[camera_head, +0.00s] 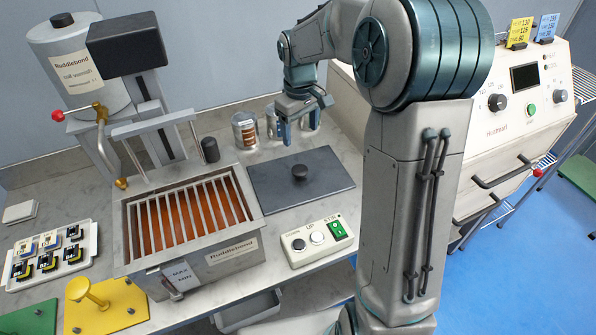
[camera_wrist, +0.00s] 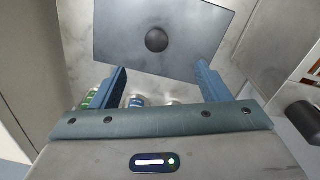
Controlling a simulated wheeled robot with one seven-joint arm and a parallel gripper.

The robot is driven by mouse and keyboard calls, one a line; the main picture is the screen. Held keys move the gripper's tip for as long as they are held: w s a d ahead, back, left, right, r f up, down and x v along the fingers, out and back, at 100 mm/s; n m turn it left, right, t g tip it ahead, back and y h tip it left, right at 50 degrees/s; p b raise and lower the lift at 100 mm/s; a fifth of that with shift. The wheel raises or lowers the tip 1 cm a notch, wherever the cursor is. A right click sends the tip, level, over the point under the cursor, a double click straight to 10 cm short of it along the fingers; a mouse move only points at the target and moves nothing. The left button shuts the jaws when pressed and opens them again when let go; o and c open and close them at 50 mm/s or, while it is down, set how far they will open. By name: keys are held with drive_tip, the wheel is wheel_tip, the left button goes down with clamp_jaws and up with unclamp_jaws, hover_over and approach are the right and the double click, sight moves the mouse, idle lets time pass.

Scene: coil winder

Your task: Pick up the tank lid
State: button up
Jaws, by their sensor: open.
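The tank lid (camera_head: 318,182) is a flat dark grey plate with a round black knob (camera_head: 299,172) at its middle. It lies on the bench just right of the tank (camera_head: 190,225). The tank is uncovered, with a metal grille over orange-brown liquid. My gripper (camera_head: 300,125) is open and empty, above and behind the lid, near the cans. In the wrist view the lid (camera_wrist: 190,30) fills the upper middle, and its knob (camera_wrist: 156,40) lies ahead of the gap between my blue fingers (camera_wrist: 162,82), apart from them.
Several cans (camera_head: 245,130) stand behind the lid, close to my gripper. A button box (camera_head: 318,240) sits in front of the lid. The winder's tall frame and reservoir (camera_head: 80,65) rise behind the tank. An oven (camera_head: 515,110) stands at right.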

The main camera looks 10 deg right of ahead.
wheel_tip(320, 180, down, 3)
drive_tip(key=w, duration=0.2)
hover_over(300, 169)
drive_tip(key=shift+n, duration=0.3)
wheel_tip(300, 169, down, 7)
drive_tip(key=shift+a+r, duration=0.15)
drive_tip(key=shift+s+f, duration=0.1)
drive_tip(key=shift+f, duration=3)
drive_tip(key=shift+c, duration=0.2)
drive_tip(key=shift+r, duration=0.1)
drive_tip(key=c, duration=1.3)
drive_tip(key=shift+c, duration=0.2)
